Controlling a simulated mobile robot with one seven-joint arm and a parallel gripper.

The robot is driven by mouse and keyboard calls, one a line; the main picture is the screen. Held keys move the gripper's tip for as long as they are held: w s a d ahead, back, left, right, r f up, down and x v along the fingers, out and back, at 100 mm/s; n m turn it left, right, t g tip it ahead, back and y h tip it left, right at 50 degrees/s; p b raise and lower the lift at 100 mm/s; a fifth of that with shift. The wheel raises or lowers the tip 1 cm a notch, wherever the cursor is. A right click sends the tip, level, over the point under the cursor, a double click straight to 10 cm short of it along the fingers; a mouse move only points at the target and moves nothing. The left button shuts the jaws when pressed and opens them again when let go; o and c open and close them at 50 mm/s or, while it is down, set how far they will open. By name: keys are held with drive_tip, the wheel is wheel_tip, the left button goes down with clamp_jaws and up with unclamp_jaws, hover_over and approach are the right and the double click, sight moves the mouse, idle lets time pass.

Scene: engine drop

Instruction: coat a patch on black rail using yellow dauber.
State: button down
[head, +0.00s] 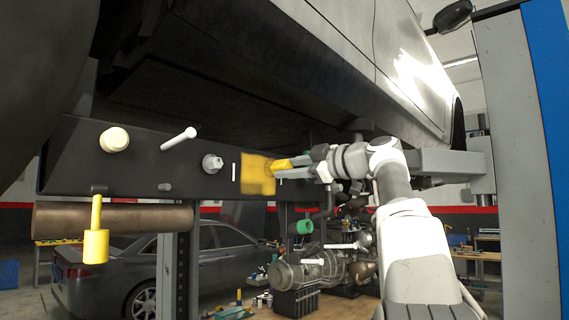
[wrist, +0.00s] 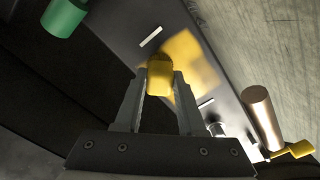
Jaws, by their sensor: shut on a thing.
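The black rail (head: 140,165) runs under the car, and it crosses the wrist view (wrist: 125,30) diagonally. A yellow coated patch (head: 256,176) with soft, uneven edges shows on its face, also in the wrist view (wrist: 197,62). It lies between two short white marks, the left one (head: 234,172) and the other (wrist: 206,103). My gripper (head: 312,163) is shut on the yellow dauber (head: 291,163). In the wrist view the dauber's yellow block (wrist: 160,76) sits between the fingertips and overlaps the patch's edge. I cannot tell whether it touches the rail.
Left on the rail are a cream round knob (head: 114,140), a white peg (head: 178,139) and a bolt (head: 212,164). A yellow hanging piece (head: 96,245) and a brown cylinder (head: 150,219) are below. A green cylinder (wrist: 65,17) and engine (head: 310,270) are nearby.

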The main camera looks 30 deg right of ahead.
drive_tip(key=shift+w+d+p, duration=0.2)
drive_tip(key=shift+d+p, duration=0.05)
drive_tip(key=shift+d, duration=0.25)
drive_tip(key=shift+w+d+p, duration=0.15)
drive_tip(key=shift+d+p, duration=0.05)
drive_tip(key=shift+d, duration=0.3)
drive_tip(key=shift+s, duration=0.1)
drive_tip(key=shift+b+v, duration=1.1)
drive_tip(key=shift+v, duration=1.85)
drive_tip(key=v, duration=0.3)
drive_tip(key=shift+r+b, duration=0.1)
drive_tip(key=shift+b, duration=0.3)
